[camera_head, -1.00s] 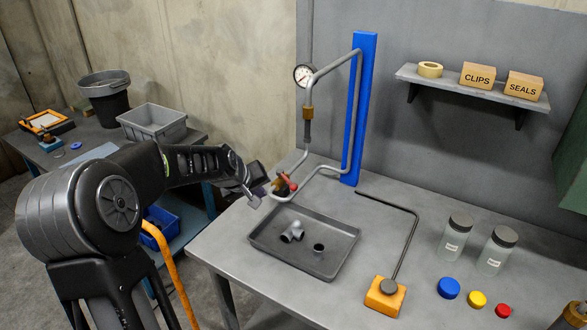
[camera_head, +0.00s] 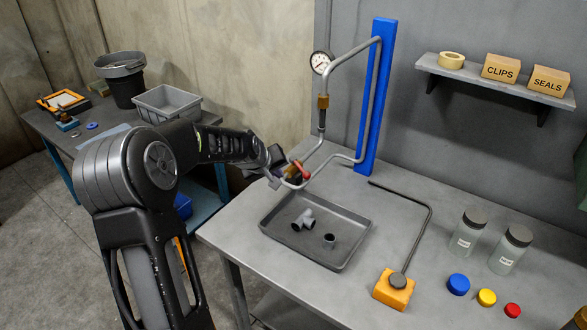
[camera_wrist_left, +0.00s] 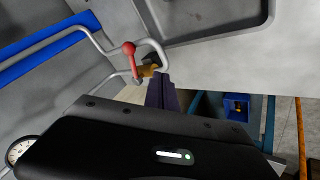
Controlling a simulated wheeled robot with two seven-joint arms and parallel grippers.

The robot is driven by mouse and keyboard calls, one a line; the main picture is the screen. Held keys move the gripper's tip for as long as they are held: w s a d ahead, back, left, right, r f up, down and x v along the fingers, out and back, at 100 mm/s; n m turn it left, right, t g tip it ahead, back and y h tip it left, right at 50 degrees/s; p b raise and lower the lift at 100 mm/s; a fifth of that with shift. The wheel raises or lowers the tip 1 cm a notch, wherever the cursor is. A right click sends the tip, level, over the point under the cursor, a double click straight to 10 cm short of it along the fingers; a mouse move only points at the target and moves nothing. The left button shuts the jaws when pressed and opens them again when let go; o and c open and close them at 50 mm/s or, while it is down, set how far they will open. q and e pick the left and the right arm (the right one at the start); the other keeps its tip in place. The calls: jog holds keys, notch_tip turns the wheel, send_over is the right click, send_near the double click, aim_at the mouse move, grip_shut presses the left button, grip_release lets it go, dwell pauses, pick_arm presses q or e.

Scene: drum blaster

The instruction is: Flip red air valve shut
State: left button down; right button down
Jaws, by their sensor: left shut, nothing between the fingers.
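The red air valve has a red lever (camera_head: 302,171) on a brass body at the low bend of the grey pipe (camera_head: 345,155), above the tray's back corner. In the left wrist view the red lever (camera_wrist_left: 129,60) stands out from the brass body (camera_wrist_left: 149,70), its rounded end at the upper left. My left gripper (camera_head: 277,177) is shut and empty, just left of the valve. In the wrist view its dark fingers (camera_wrist_left: 162,93) lie beside the brass body; I cannot tell whether they touch it. My right gripper is out of view.
A grey tray (camera_head: 350,240) with pipe fittings (camera_head: 304,220) lies on the bench below the valve. A blue post (camera_head: 377,95) and a gauge (camera_head: 321,62) stand behind. An orange block (camera_head: 393,290), jars (camera_head: 468,232) and coloured caps (camera_head: 458,284) are to the right.

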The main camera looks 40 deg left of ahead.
aim_at(302, 171)
pick_arm(q)
jog(key=w+f, duration=0.1)
jog(key=w, duration=0.1)
jog(key=w+f+p, duration=0.2)
jog(key=w, duration=0.1)
jog(key=shift+w+d, duration=0.3)
jog(key=shift+d, duration=0.1)
jog(key=shift+w+d, duration=0.2)
jog(key=shift+w, duration=0.25)
jog(key=shift+w+d+b, duration=0.25)
jog(key=shift+d+b, duration=0.1)
jog(key=shift+b, duration=0.05)
jog(key=shift+w+d+f+b, duration=0.1)
jog(key=shift+w+d+b, duration=0.4)
jog(key=shift+b, duration=0.4)
jog(key=shift+w+d+b, duration=0.3)
jog(key=shift+w+b, duration=0.15)
jog(key=shift+w+d, duration=0.1)
jog(key=shift+w, duration=0.05)
jog(key=shift+w+d+r, duration=0.1)
jog(key=shift+r, duration=0.15)
